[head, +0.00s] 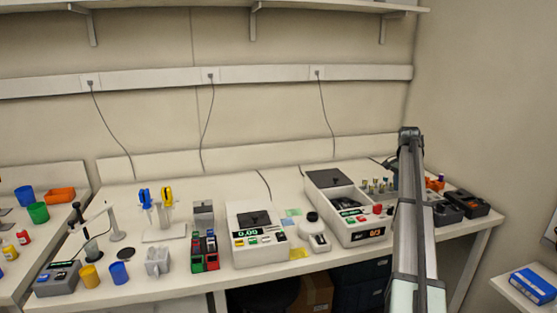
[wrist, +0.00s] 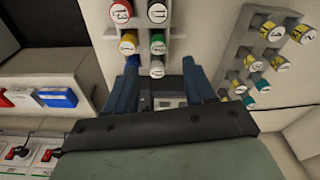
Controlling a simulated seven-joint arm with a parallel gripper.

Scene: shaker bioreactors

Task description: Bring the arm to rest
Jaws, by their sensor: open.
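My gripper (wrist: 163,78) shows in the wrist view with its two blue fingers apart. I see no vial held, but the depth between the fingers and caps is hard to judge. In the head view my arm (head: 411,215) rises from the bottom edge at the right and reaches over the bench. Its far end hides the gripper there.
A grey rack (wrist: 236,62) of numbered vials stands right of the fingers.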

